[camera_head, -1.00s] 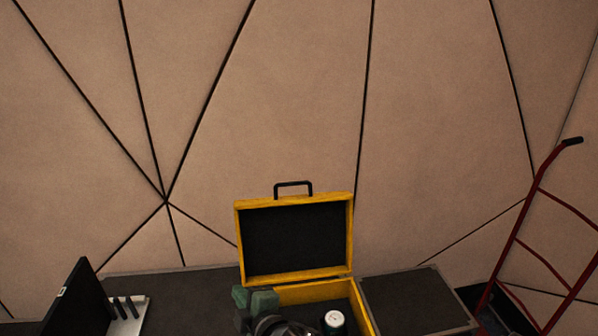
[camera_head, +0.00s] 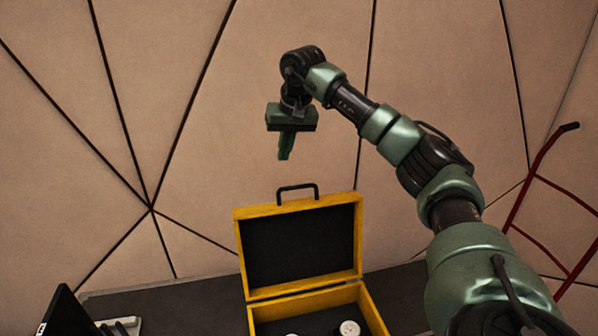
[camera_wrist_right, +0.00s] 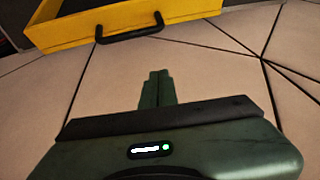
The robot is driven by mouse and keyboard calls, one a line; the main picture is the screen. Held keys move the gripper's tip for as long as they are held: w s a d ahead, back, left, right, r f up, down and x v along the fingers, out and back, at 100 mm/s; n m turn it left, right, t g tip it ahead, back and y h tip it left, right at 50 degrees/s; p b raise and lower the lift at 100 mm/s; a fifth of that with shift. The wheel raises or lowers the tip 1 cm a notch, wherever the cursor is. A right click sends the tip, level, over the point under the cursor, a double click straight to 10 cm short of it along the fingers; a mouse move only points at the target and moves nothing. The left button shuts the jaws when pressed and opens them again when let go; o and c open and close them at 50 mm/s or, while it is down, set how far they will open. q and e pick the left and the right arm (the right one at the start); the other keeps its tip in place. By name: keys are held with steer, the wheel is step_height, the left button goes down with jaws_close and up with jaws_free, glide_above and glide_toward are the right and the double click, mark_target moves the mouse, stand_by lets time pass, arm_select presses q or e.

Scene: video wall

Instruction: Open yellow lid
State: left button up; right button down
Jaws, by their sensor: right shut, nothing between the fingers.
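The yellow lid (camera_head: 300,245) stands upright and open at the back of the yellow case, its dark lining facing me. A black handle (camera_head: 297,189) is on its top edge. The yellow case bottom (camera_head: 372,312) is partly cut off by the lower picture edge. My right gripper (camera_head: 285,155) is shut and empty, pointing down above the lid and apart from it. In the right wrist view, the lid's yellow edge (camera_wrist_right: 150,12) and the handle (camera_wrist_right: 130,35) show beyond the shut fingers (camera_wrist_right: 155,88). My left gripper is not in view.
White-topped round items (camera_head: 349,328) sit inside the case. A dark screen (camera_head: 66,314) stands at lower left on the dark table (camera_head: 180,302). A red hand truck (camera_head: 545,188) stands at right. A panelled wall is behind.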

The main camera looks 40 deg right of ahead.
steer(key=s+d+r+g+h, duration=0.1)
steer(key=s+d+r, duration=0.1)
steer(key=s+d, duration=0.15)
steer(key=d+p+x, duration=0.1)
steer(key=p+x, duration=0.2)
steer(key=x, duration=0.7)
steer(key=s, duration=0.1)
steer(key=s+a+p, duration=0.1)
steer(key=s+p, duration=0.1)
steer(key=shift+a+r, duration=0.3)
steer(key=shift+a, duration=0.05)
steer(key=shift+w, duration=0.1)
